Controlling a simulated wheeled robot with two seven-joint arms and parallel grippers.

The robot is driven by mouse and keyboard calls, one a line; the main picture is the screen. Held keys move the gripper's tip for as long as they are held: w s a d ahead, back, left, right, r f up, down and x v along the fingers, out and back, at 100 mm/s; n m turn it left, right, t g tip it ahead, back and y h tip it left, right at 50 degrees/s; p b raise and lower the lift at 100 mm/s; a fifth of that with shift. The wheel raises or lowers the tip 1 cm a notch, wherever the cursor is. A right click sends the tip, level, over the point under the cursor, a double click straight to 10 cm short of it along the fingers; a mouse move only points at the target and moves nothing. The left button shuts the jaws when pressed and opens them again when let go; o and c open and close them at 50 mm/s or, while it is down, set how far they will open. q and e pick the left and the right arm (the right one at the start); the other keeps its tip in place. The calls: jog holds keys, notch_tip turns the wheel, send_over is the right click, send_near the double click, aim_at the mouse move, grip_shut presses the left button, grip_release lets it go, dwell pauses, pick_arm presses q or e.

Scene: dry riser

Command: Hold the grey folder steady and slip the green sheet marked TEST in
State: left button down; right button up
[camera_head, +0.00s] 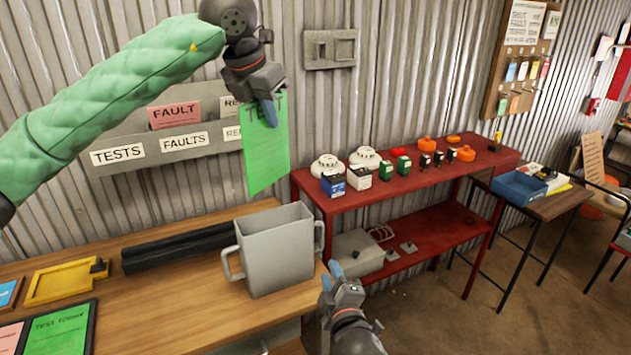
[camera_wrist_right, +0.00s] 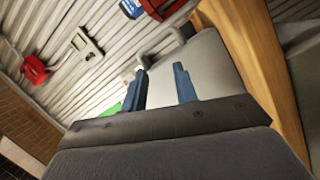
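The grey folder (camera_head: 278,252) is an open-topped grey holder with a handle on each side, standing upright on the wooden bench. My left gripper (camera_head: 268,90) is shut on the top edge of the green sheet marked TEST (camera_head: 265,150). The sheet hangs down above and behind the folder, apart from it, and the gripper covers part of its lettering. My right gripper (camera_head: 333,277) is beside the folder's right side. In the right wrist view its two blue fingers (camera_wrist_right: 162,86) are apart, with the folder (camera_wrist_right: 212,62) and a handle just beyond them.
A grey wall rack (camera_head: 190,158) labelled TESTS and FAULTS holds a pink FAULT card (camera_head: 174,114). On the bench (camera_head: 190,295) lie a dark bar (camera_head: 180,248), a yellow tray (camera_head: 65,283) and a board with pink and green sheets. A red table (camera_head: 405,185) stands right.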

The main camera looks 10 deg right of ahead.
jog(key=a+r+n+t+y, duration=0.2)
jog(key=a+r+n+y, duration=0.3)
jog(key=r+n+y, duration=0.35)
jog(key=a+r+n+t+y, duration=0.1)
jog(key=a+r+n+y, duration=0.4)
jog(key=r+n, duration=0.55)
jog(key=s+a+r+n+g+y, duration=0.3)
jog(key=a+r+n+g+y, duration=0.25)
jog(key=n+g+y, duration=0.7)
jog(key=n+g+h, duration=0.4)
jog(key=n+h, duration=2.2)
jog(key=n, duration=0.4)
send_near(307, 213)
jog(key=x, duration=1)
jog(key=shift+w+f, duration=0.15)
jog(key=shift+w, duration=0.15)
